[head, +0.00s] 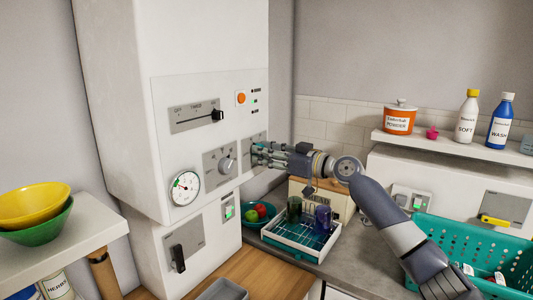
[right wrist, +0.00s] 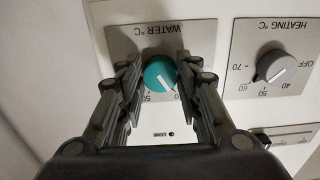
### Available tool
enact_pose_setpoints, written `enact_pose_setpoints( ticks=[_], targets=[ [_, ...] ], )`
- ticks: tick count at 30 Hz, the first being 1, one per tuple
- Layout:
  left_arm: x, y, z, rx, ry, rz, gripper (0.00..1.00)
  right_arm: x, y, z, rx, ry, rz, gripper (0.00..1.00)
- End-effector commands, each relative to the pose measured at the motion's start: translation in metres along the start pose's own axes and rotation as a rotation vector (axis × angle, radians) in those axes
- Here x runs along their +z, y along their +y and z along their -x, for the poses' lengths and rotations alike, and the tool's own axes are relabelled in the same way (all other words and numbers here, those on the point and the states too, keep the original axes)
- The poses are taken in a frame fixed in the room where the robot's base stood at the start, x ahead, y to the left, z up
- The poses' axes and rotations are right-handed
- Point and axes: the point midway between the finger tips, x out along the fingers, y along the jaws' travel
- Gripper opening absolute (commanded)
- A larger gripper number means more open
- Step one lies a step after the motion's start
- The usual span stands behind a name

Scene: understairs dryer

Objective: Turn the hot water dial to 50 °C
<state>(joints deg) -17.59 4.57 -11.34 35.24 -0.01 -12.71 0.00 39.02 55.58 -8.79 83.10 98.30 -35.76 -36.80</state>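The hot water dial (right wrist: 159,73) is teal with a white pointer line, on a grey plate (right wrist: 122,38) marked WATER °C that looks upside down in the right wrist view. The pointer slants to the lower right; a 50 shows just below the dial, and other marks are hidden by the fingers. My right gripper (right wrist: 160,75) has one finger on each side of the dial, with no clear gap. In the head view my right gripper (head: 262,155) reaches the white boiler's panel and hides the dial. My left gripper is not in view.
The grey heating dial (right wrist: 276,66) sits beside the water plate. The white boiler (head: 120,105) also carries a slider (head: 217,116) and a gauge (head: 184,188). A dish rack (head: 290,245) with cups stands below my right arm; a teal basket (head: 440,232) is at right.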

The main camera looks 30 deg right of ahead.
Motion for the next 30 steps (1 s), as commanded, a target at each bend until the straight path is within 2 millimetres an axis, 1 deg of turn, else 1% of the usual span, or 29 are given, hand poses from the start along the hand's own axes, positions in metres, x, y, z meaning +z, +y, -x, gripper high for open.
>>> enact_pose_setpoints(
  ticks=[1, 2, 10, 16, 23, 30],
  targets=[
    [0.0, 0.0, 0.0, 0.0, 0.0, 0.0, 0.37, 0.0, 0.0, 0.0, 0.0, 0.0, 0.0, 0.11],
    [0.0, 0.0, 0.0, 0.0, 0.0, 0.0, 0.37, 0.0, 0.0, 0.0, 0.0, 0.0, 0.0, 0.08],
    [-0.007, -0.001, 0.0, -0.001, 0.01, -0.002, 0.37, 0.0, 0.0, 0.0, -0.001, 0.0, -0.012, 0.08],
    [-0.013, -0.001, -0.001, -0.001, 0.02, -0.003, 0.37, 0.0, -0.001, 0.0, 0.0, 0.001, -0.078, 0.08],
    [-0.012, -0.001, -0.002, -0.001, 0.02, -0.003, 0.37, -0.001, -0.001, 0.0, -0.001, 0.002, -0.245, 0.08],
    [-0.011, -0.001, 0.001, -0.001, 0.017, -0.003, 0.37, -0.002, -0.001, 0.0, -0.001, 0.003, -0.471, 0.08]
  ],
)
